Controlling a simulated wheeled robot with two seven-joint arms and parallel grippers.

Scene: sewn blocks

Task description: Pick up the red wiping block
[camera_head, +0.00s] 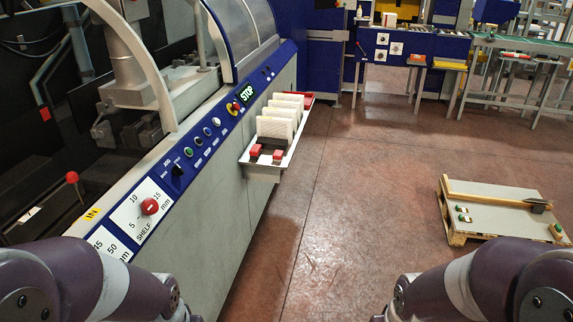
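Two small red blocks lie at the near end of a grey tray (261,172) on the side of the machine. One red block (255,150) is on the left and the other red block (278,154) is just to its right. I cannot tell which one is the wiping block. A further red item shows at the tray's far end, partly hidden behind white sewn book blocks (274,128). Only my arm links show at the bottom left and bottom right corners. Both grippers are out of view.
The machine's blue control panel (194,152) with buttons runs along the left, above the tray. A pallet (489,212) with a grey board, a wooden bar and small items stands on the floor at right. Tables and conveyors stand at the back. The reddish floor between is clear.

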